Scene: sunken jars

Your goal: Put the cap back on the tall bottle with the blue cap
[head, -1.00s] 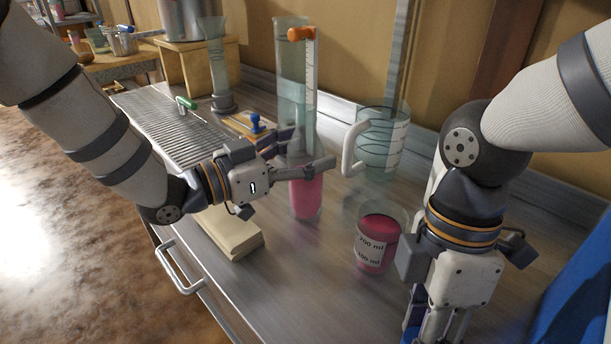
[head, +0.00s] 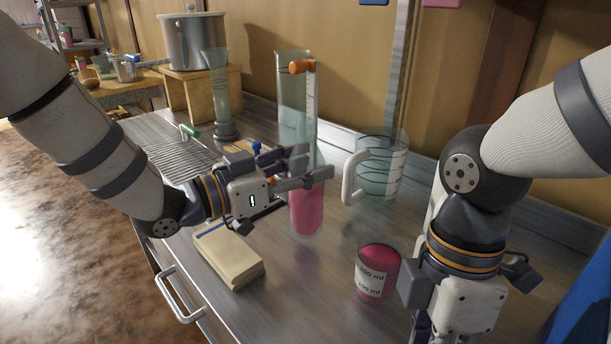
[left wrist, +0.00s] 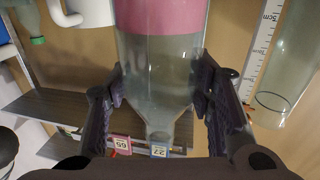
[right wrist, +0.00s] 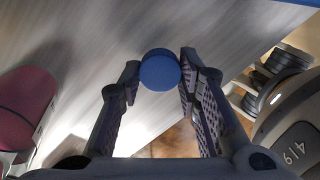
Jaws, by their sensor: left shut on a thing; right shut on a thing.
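The tall clear bottle (head: 307,208) holds pink liquid and stands upright in the middle of the head view. My left gripper (head: 308,176) is shut around its upper part. In the left wrist view, the bottle (left wrist: 160,70) sits between both fingers and narrows to an uncapped neck. I cannot tell whether its base touches the counter. The blue cap (right wrist: 160,70) is pinched between the fingertips of my right gripper (right wrist: 160,75). The right fingers are largely out of frame at the lower right of the head view, and the cap is hidden there.
A beaker of pink liquid (head: 376,274) stands in front of a clear jug (head: 382,165) with a white handle. A tall cylinder (head: 293,92) with an orange part stands behind the bottle. A tan block (head: 232,258) lies at the counter's front edge. A ribbed rack (head: 165,140) is at left.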

